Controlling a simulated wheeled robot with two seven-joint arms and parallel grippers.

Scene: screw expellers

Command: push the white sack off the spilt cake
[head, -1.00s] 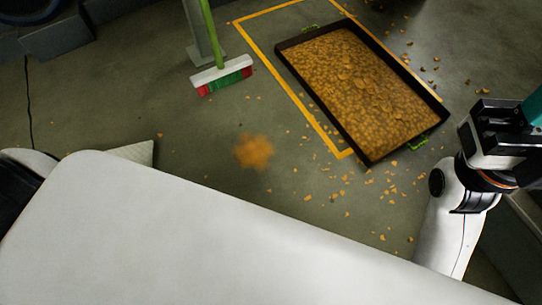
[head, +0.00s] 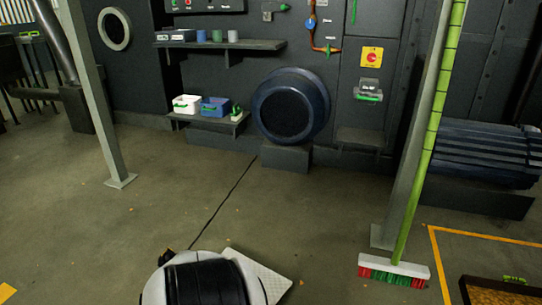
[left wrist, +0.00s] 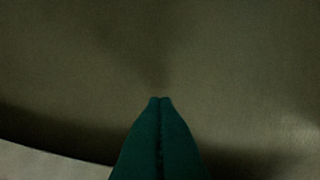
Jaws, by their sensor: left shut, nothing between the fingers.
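In the head view a pale, flat corner (head: 268,283) shows on the floor at the bottom, beside a white and black arm link of mine. It looks like the white sack, and the rest is hidden or out of frame. Only a few small orange crumbs (head: 301,282) show on the floor near it; no pile of cake is in view there. My left gripper (left wrist: 160,99) shows in the left wrist view, its green fingers shut together and empty above a dim, plain surface. A pale strip lies at lower left there; I cannot tell what it is. My right gripper is out of view.
A broom (head: 395,270) stands against a grey post (head: 405,180) at right. A dark tray (head: 490,290) of orange cake is cut off at lower right, inside a yellow floor line. Another post (head: 100,110) stands at left. The floor between is mostly open.

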